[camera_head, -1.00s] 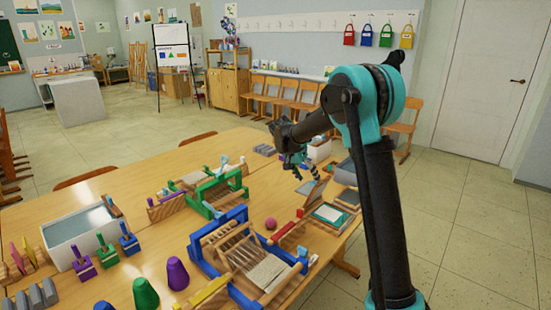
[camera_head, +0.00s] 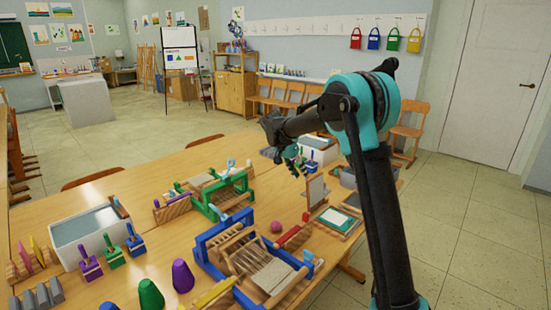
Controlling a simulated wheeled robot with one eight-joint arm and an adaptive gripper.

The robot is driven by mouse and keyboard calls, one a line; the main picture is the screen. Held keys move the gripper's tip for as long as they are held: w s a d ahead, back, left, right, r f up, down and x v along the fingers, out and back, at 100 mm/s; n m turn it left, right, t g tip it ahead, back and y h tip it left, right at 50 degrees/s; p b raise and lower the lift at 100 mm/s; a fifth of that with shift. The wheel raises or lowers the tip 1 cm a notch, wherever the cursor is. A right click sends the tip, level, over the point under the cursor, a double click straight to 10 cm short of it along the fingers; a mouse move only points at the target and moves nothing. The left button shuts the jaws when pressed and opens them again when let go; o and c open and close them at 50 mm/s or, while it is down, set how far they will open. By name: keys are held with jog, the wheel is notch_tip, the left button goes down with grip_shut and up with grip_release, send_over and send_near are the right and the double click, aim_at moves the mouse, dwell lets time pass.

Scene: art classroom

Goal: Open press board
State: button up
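The press board has a wooden base with a white and teal sheet (camera_head: 335,219) at the right side of the table. A pale board that looks like its lid (camera_head: 316,189) stands nearly upright at the base's far left edge. My gripper (camera_head: 300,174) points down just above and behind this lid. Its two fingers look slightly apart, with nothing seen between them. Whether a finger touches the lid cannot be told.
A green frame (camera_head: 222,190) is farther left. A grey tray (camera_head: 350,180) lies behind my arm.

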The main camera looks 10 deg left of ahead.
jog(key=w+a+r, duration=0.1)
jog(key=a+r, duration=0.4)
jog(key=a, duration=0.5)
jog(key=shift+w+r, duration=0.3)
jog(key=shift+w, duration=0.1)
dwell(0.6)
dwell(0.3)
jog(key=v, duration=1.2)
jog(key=s+d+f+n+y, duration=0.1)
jog(key=s+d+f, duration=0.25)
jog(key=d, duration=0.45)
jog(key=s+d+f+n+y, duration=0.1)
jog(key=s+d+f, duration=0.25)
jog(key=d, duration=0.45)
jog(key=s+d+f+n+y, duration=0.1)
jog(key=s+d+f, duration=0.25)
jog(key=d, duration=0.45)
jog(key=s+d+f+n, duration=0.1)
jog(key=s+d+f, duration=0.3)
jog(key=s, duration=0.5)
jog(key=s+d+f+n+t+y, duration=0.1)
jog(key=s+d+f, duration=0.2)
jog(key=s+f, duration=0.3)
jog(key=s+d+f+n+t+y, duration=0.1)
jog(key=s+d+f, duration=0.3)
jog(key=s, duration=0.8)
jog(key=shift+d+f+n, duration=0.3)
jog(key=shift+f, duration=0.7)
